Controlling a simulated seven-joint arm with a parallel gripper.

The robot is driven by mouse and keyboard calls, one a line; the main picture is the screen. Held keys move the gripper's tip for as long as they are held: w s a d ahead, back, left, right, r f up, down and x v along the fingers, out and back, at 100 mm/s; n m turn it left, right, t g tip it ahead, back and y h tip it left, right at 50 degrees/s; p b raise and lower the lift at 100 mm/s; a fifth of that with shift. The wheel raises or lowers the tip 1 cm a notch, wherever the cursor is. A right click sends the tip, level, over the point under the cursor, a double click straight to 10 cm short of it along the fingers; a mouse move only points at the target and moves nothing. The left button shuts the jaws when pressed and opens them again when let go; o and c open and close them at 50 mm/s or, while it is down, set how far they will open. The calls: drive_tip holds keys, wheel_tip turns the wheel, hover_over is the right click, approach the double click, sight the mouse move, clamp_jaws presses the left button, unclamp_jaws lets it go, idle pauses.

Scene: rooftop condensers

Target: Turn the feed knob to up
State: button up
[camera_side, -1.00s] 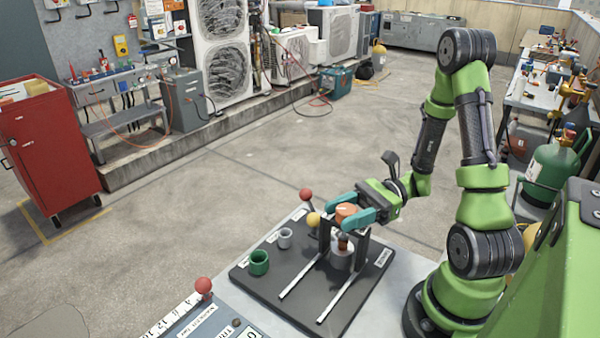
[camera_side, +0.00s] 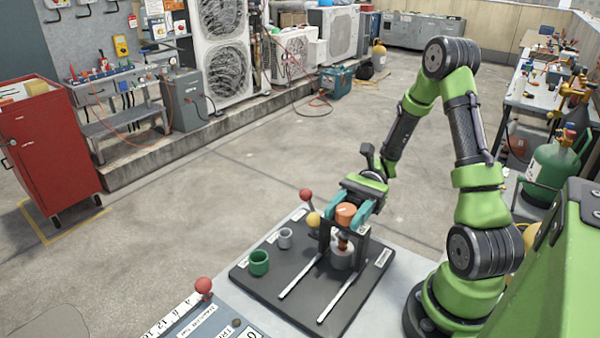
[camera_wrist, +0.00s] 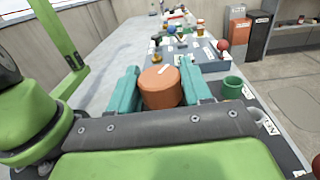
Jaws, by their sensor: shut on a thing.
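The feed knob (camera_side: 345,212) is an orange, round knob with a white mark on its top, on a dark upright frame (camera_side: 361,248) over the black board. My gripper (camera_side: 346,206) is level with it, its two teal fingers on opposite sides of the knob. In the wrist view the orange knob (camera_wrist: 160,86) sits between the teal fingers (camera_wrist: 160,92), shut on its sides. The white mark shows near the knob's far edge there. Which setting it points to cannot be told.
The black board (camera_side: 262,283) carries two pale rails, a green cup (camera_side: 259,262), a grey cup (camera_side: 285,238), a yellow ball (camera_side: 313,219) and a red ball (camera_side: 306,195). A panel with a red ball lever (camera_side: 204,286) stands in front. The floor behind is open.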

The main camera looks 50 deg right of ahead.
drive_tip(key=shift+d+n+g, duration=0.1)
drive_tip(key=shift+n+g, duration=0.3)
drive_tip(key=shift+g, duration=0.2)
drive_tip(key=o, duration=1)
drive_tip(key=shift+c, duration=0.2)
drive_tip(key=w+d, duration=0.1)
drive_tip(key=d, duration=1.5)
drive_tip(key=shift+w+d, duration=0.35)
